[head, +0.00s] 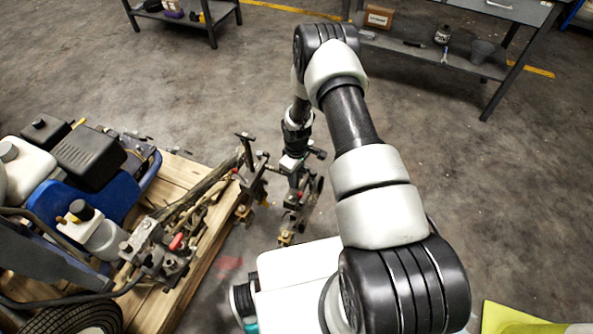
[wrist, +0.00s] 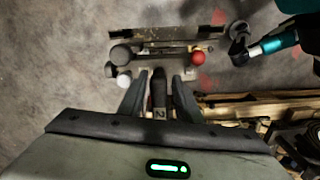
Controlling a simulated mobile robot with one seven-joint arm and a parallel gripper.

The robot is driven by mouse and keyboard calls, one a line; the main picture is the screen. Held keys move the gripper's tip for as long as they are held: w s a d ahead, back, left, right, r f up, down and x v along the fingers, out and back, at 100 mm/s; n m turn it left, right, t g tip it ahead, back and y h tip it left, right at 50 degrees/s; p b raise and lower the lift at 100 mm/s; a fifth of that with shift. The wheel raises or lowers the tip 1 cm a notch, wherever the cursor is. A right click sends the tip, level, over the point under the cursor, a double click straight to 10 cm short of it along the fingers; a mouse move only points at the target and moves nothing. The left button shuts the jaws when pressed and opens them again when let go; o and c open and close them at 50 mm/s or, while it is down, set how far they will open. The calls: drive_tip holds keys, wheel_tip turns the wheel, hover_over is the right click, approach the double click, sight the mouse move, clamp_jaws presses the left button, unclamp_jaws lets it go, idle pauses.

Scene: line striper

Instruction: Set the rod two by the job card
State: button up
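In the wrist view, a dark upright piece marked 2 (wrist: 159,98), which looks like rod two, lies between the two fingers of my gripper (wrist: 160,78). A narrow gap shows on each side, so the fingers look open around it, not pressed on it. Beyond it are a flat metal bar (wrist: 165,47), a red knob (wrist: 198,58), a white knob (wrist: 124,79) and dark round knobs (wrist: 121,55). In the head view my gripper (head: 297,180) points down at the rod assembly (head: 290,222), right of the line striper (head: 90,165). I cannot make out a job card.
The striper stands on a wooden pallet (head: 160,312) at the left. A grey workbench (head: 480,68) with a box (head: 378,17) and cups is at the back right. A low shelf (head: 190,22) stands at the back left. The floor between is clear.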

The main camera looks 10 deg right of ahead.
wheel_tip(320, 180, up, 17)
drive_tip(key=p, duration=0.2)
drive_tip(key=shift+p, duration=0.4)
drive_tip(key=shift+r, duration=0.1)
